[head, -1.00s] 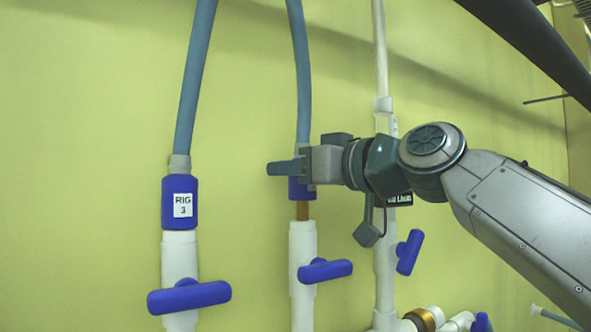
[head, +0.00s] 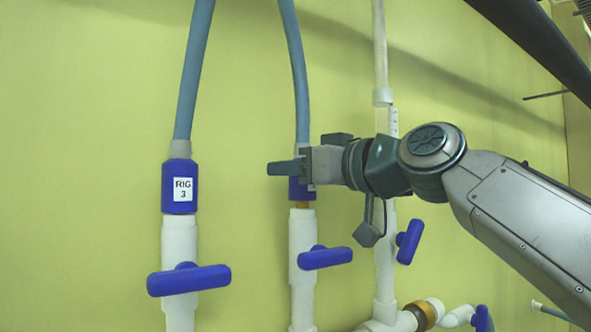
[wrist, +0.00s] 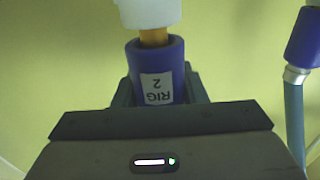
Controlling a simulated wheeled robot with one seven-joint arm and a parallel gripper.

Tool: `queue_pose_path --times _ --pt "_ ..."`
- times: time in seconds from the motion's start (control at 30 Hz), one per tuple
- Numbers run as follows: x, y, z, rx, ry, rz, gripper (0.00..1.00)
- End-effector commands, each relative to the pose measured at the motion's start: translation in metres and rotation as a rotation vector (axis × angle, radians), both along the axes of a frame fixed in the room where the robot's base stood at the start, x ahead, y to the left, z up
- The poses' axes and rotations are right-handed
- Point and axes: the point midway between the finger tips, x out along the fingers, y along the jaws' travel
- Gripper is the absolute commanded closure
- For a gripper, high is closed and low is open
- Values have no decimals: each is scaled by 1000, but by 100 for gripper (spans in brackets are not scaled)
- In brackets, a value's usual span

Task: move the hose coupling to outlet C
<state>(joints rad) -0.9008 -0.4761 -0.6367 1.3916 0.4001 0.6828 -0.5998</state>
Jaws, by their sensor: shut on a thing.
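The hose coupling (head: 308,189) is a blue sleeve with a white label on the middle grey-blue hose (head: 295,60). In the wrist view the coupling (wrist: 157,60) reads "RIG 2" upside down. My gripper (head: 287,169) is shut around it. Just below the coupling, a short stretch of brass-coloured tube (head: 302,205) shows above the white outlet pipe (head: 302,232). In the wrist view the tube (wrist: 153,38) lines up with the coupling and appears to enter its mouth. No outlet letters are readable, so I cannot tell which outlet is C.
Left of it, the blue coupling marked RIG 3 (head: 180,190) sits on its own white pipe. Blue valve handles (head: 189,280), (head: 325,258) stick out below. A white pipe with a blue handle (head: 409,241) stands behind my arm. The wall is yellow-green.

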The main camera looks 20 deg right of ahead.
Motion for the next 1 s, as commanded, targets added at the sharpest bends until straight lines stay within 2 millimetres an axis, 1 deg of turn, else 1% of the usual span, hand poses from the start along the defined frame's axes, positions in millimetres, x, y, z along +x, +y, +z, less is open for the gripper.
queue_pose_path --times 0.3,0.73,1.0 --pt "0 0 0 1 -1 0 88" --pt "0 0 -10 1 -1 0 88" --pt "0 0 -11 0 0 0 88"
